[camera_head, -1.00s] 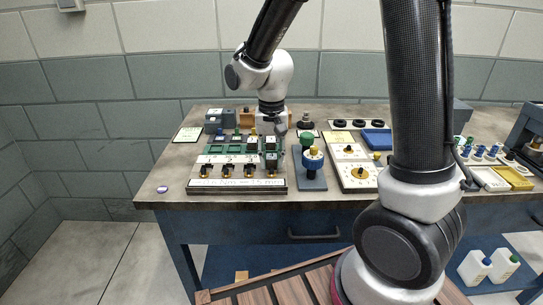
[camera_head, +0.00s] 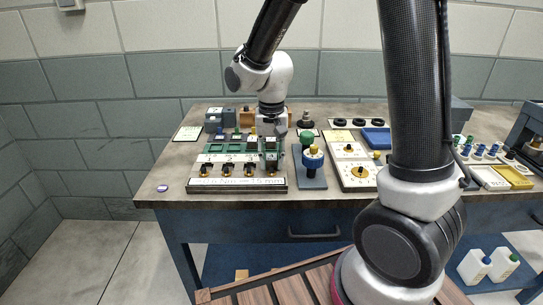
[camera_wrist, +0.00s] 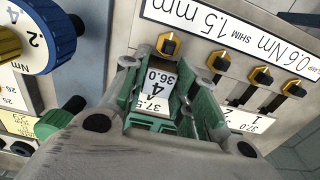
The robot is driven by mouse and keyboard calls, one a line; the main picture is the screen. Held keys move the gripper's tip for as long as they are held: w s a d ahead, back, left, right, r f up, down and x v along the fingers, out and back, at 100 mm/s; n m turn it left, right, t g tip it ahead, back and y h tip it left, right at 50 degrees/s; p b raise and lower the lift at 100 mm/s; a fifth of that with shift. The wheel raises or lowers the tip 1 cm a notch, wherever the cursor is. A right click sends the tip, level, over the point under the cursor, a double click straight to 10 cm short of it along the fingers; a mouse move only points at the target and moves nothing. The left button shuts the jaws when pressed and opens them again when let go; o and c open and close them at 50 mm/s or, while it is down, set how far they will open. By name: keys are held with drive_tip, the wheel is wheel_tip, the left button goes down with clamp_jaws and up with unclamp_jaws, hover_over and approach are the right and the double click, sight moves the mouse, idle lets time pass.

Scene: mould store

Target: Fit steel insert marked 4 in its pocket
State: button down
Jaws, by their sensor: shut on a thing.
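In the head view my gripper (camera_head: 271,146) points down over the right end of the green pocket fixture (camera_head: 230,148).
Several yellow-and-black clamp knobs (camera_wrist: 217,60) line the fixture beside a strip (camera_wrist: 240,30) reading 0.6 Nm, shim 1.5 mm. A blue-and-yellow torque tool (camera_head: 313,158) stands close right of the fixture. The bench's left front corner is mostly clear.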

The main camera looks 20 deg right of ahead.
drive_tip(key=shift+f, duration=0.5)
drive_tip(key=c, duration=0.6)
unclamp_jaws()
drive_tip(key=shift+c, duration=0.2)
drive_tip(key=shift+r, duration=0.1)
drive_tip(key=shift+r, duration=3.7)
